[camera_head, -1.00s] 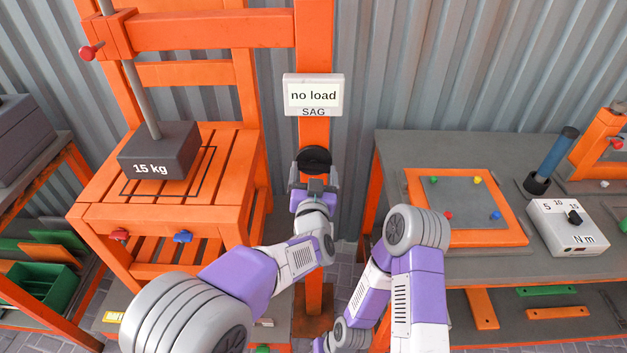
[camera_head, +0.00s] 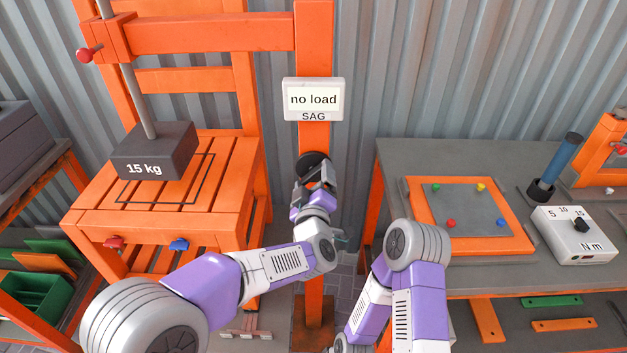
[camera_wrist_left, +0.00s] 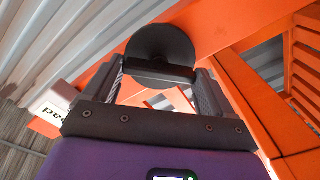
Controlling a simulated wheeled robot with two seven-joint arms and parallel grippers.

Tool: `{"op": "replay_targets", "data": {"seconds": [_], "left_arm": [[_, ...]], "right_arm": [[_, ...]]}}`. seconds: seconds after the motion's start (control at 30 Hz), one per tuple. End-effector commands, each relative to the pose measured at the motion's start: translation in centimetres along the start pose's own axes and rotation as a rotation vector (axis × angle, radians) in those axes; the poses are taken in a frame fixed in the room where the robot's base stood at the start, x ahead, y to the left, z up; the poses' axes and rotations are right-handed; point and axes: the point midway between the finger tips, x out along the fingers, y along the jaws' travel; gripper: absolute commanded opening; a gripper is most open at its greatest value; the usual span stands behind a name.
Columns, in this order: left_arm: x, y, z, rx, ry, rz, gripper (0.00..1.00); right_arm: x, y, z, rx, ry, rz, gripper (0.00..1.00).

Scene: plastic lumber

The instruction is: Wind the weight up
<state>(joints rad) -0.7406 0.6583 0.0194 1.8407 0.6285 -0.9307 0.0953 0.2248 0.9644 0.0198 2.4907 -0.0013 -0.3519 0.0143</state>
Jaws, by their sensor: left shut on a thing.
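The dark weight (camera_head: 154,153), marked 15 kg, hangs on or is fixed to a grey rod (camera_head: 138,95) and sits at the slatted orange seat (camera_head: 228,160); I cannot tell whether it touches the slats. A black round knob (camera_head: 309,161) is on the orange post below the SAG display (camera_head: 314,99), which reads "no load". My left gripper (camera_head: 314,176) is at this knob. In the left wrist view, the fingers are shut on the knob's black bar (camera_wrist_left: 158,71), in front of its disc (camera_wrist_left: 160,45). My right arm is in view, but its gripper is not.
A red knob (camera_head: 84,55) is on the rod's clamp. The right bench (camera_head: 390,165) holds an orange-framed board (camera_head: 470,243) with coloured pegs, a torque box (camera_head: 575,236) and a blue-handled tool (camera_head: 556,160). A green bin (camera_head: 35,293) is at lower left.

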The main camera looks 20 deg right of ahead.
Motion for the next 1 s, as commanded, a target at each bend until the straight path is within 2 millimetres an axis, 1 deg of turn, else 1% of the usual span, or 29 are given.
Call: {"op": "replay_targets", "data": {"seconds": [1.0], "left_arm": [[0.01, -0.03, 0.00, -0.968, 0.000, -0.001, 0.55]], "right_arm": [[0.00, 0.00, 0.00, 0.000, 0.000, 0.000, 0.43]]}}
